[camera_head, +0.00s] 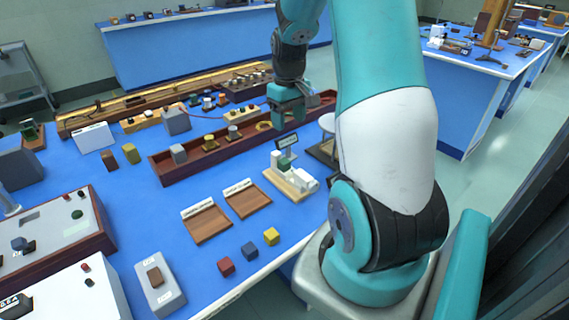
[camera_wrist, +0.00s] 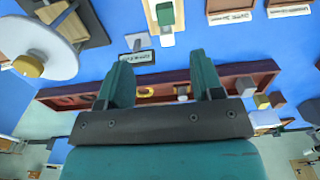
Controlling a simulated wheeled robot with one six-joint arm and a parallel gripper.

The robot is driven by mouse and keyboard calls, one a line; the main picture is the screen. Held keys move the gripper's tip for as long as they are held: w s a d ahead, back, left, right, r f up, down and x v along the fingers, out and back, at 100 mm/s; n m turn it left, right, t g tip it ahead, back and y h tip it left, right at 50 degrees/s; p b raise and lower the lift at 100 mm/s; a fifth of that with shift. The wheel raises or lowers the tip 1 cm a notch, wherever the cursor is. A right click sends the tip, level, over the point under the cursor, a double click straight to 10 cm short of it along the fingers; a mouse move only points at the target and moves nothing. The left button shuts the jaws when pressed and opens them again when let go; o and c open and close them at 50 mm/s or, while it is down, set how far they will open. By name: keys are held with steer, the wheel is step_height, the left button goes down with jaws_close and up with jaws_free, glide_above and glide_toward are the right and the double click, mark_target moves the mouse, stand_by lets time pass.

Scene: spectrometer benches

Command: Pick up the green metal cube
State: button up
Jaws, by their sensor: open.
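A small green cube (camera_head: 285,163) sits on a pale wooden stand (camera_head: 284,187) among white blocks, right of the middle of the blue bench. The green cube also shows in the wrist view (camera_wrist: 165,14) at the top, on the stand (camera_wrist: 151,16). My gripper (camera_head: 288,112) hangs above the long dark red tray, behind and above the cube. In the wrist view my gripper (camera_wrist: 163,82) has its two green fingers spread wide with nothing between them. The cube lies beyond the fingertips, clear of them.
Two wooden trays (camera_head: 208,225) with labels lie left of the stand. Red (camera_head: 226,266), blue (camera_head: 249,250) and yellow (camera_head: 271,236) cubes lie near the front edge. The long red tray (camera_head: 170,173) holds several small parts.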

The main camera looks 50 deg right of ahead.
glide_above(285, 162)
steer(key=f, duration=0.9)
steer(key=shift+s+d+p, duration=0.3)
steer(key=shift+p, duration=0.05)
steer(key=shift+w+a+f+p, duration=0.15)
steer(key=shift+f+p, duration=0.15)
steer(key=shift+f, duration=1.05)
steer(key=shift+w+a+f+p, duration=0.1)
steer(key=shift+f+p, duration=0.15)
steer(key=shift+f, duration=1.1)
steer(key=c, duration=1.1)
steer(key=shift+r, duration=0.1)
